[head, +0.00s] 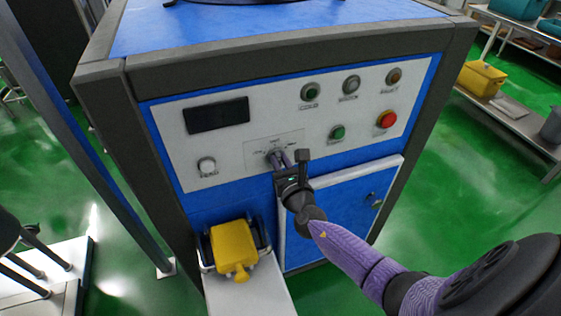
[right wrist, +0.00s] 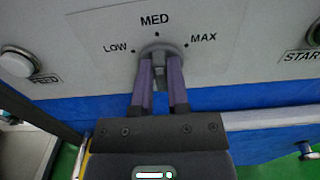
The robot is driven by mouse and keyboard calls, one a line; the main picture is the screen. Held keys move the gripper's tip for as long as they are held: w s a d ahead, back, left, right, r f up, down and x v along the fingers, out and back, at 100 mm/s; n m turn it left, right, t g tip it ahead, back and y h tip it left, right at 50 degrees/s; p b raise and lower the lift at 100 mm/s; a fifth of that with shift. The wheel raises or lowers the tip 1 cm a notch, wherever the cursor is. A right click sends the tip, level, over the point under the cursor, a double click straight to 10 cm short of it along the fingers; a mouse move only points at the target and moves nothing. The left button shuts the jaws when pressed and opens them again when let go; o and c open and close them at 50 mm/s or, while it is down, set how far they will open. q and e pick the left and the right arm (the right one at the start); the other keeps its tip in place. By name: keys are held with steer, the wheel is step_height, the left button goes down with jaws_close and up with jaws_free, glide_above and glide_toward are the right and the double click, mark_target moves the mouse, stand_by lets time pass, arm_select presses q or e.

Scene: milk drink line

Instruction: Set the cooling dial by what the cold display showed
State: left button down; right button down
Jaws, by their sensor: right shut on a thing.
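The cooling dial (right wrist: 158,50) is a small grey knob on the white front panel, with LOW, MED and MAX printed around it. In the right wrist view my right gripper (right wrist: 160,75) has its two purple fingers shut on the dial, one on each side. In the head view the right gripper (head: 280,160) reaches the dial from below right and covers most of it. Which mark the dial points at cannot be told for sure. The display (head: 216,114) at the panel's upper left is dark, with no readable text. My left gripper is not in view.
Round buttons sit near the dial, including a red one (head: 387,119), a green one (head: 338,132) and a white one (head: 207,165). A yellow object (head: 233,247) stands below the panel at the left. A blue door (head: 335,205) with a light frame is beneath the dial.

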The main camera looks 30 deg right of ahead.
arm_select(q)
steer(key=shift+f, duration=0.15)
arm_select(e)
steer(key=shift+f, duration=0.1)
steer(key=shift+d+f+m+b, duration=0.1)
steer(key=shift+m+b, duration=0.6)
steer(key=shift+m, duration=0.4)
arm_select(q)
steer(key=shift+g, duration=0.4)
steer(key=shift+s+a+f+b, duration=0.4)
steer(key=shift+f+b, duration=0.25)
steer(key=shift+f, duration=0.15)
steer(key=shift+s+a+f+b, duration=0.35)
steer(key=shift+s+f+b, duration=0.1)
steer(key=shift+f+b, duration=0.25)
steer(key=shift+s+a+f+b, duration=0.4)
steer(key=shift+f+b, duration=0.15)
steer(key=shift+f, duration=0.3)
arm_select(e)
steer(key=shift+s+d+f+m, duration=0.1)
steer(key=shift+d+m, duration=0.05)
steer(key=shift+m, duration=2.2)
steer(key=shift+d+f+m, duration=0.1)
steer(key=shift+d+m, duration=0.05)
steer(key=shift+m, duration=2.2)
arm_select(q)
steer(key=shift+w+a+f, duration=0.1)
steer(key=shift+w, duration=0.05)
arm_select(e)
steer(key=shift+r, duration=0.1)
